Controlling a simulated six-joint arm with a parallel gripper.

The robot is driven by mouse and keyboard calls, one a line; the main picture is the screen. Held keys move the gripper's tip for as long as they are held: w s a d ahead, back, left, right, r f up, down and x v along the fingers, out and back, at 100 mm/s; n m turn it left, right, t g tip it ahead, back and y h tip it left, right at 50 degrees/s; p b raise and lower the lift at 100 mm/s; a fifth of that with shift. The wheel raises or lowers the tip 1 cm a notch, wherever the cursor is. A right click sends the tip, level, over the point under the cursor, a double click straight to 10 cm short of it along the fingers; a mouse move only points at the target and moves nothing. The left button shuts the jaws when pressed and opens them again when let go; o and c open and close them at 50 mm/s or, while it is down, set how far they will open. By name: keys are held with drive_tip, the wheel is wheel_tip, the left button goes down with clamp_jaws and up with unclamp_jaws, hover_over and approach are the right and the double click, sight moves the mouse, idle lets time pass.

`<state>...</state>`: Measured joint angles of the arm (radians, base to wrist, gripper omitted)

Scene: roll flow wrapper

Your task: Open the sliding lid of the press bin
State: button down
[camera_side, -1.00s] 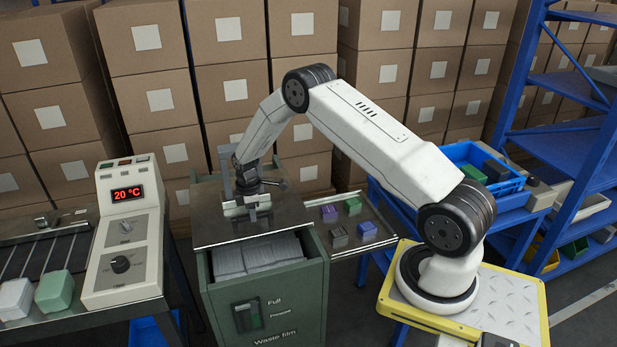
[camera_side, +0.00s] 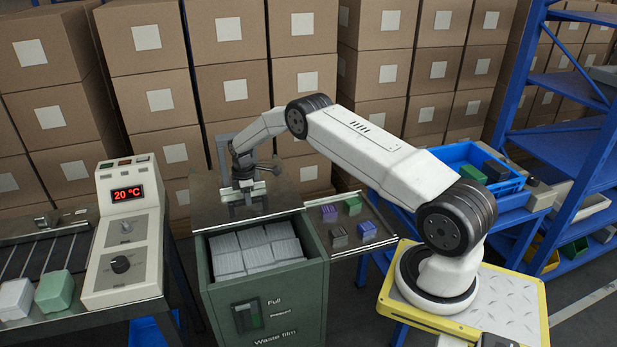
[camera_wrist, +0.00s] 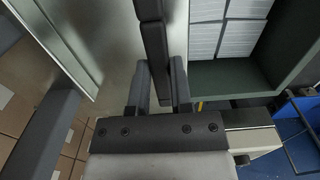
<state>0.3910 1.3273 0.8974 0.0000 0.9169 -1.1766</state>
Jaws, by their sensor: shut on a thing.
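The press bin (camera_side: 318,285) is a green box marked "Full" and "Waste film". Its grey metal sliding lid (camera_side: 205,215) lies back over the rear part of the bin. The front of the bin is uncovered and shows several stacks of pale film (camera_side: 255,250). A dark handle bar (camera_wrist: 152,50) stands on the lid in the wrist view. My gripper (camera_side: 247,198) is over the lid, with its fingers (camera_wrist: 160,82) shut on the handle. The exact contact is partly hidden in the side view.
A grey frame (camera_side: 222,155) stands behind the lid. A side tray (camera_side: 350,222) with several small coloured blocks is right of the bin. A control box reading 20 °C (camera_side: 128,230) and a conveyor stand at left. Stacked cartons (camera_side: 235,60) fill the back.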

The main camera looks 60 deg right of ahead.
drive_tip(key=shift+d, duration=0.1)
drive_tip(key=c, duration=0.5)
unclamp_jaws()
drive_tip(key=shift+r, duration=0.15)
drive_tip(key=shift+r, duration=3.8)
